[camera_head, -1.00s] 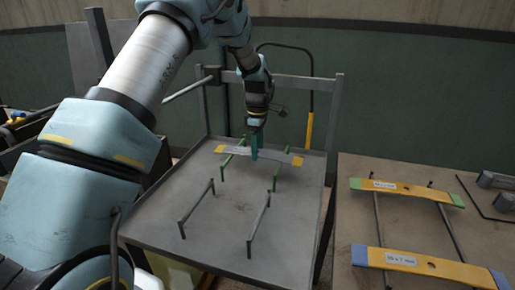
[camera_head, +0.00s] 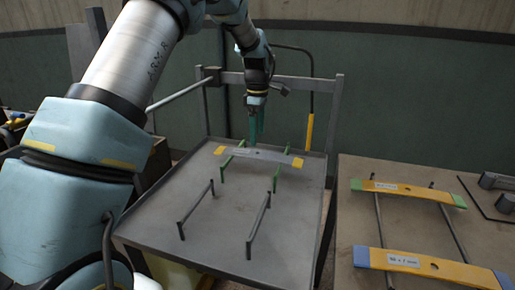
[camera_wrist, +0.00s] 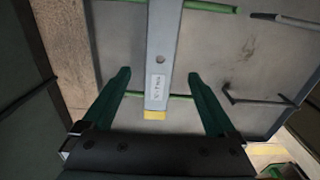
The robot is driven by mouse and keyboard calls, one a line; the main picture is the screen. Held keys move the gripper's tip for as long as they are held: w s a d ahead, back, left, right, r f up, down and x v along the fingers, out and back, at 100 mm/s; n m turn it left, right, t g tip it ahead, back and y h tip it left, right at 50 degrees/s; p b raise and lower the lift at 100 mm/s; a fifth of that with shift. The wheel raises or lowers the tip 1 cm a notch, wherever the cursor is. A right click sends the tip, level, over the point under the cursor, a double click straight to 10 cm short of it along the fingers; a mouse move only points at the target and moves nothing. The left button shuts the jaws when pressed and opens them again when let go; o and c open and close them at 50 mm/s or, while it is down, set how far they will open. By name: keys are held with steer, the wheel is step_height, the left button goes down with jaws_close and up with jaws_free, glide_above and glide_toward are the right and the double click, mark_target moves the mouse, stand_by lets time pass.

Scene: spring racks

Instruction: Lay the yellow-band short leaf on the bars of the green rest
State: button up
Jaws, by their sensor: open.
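The yellow-band short leaf (camera_head: 262,154) is a grey flat strip with yellow ends and a white label. It lies across both bars of the green rest (camera_head: 277,176) on the grey tray table. In the wrist view the leaf (camera_wrist: 161,60) runs away from me between my fingers, and green bars (camera_wrist: 200,6) pass under it. My gripper (camera_head: 257,138) is open and empty, above and just behind the leaf. In the wrist view its green fingers (camera_wrist: 158,75) stand apart on either side of the leaf, with gaps.
A dark grey rest (camera_head: 262,222) stands empty at the front of the tray table (camera_head: 213,245). On the right bench (camera_head: 345,200), two yellow-painted leaves lie on dark bars: one with green ends (camera_head: 410,190), one with blue ends (camera_head: 425,264). A frame post (camera_head: 334,110) rises behind the tray.

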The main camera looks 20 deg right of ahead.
step_height(320, 180, up, 6)
steer(key=shift+r+b, duration=0.15)
steer(key=shift+b, duration=0.3)
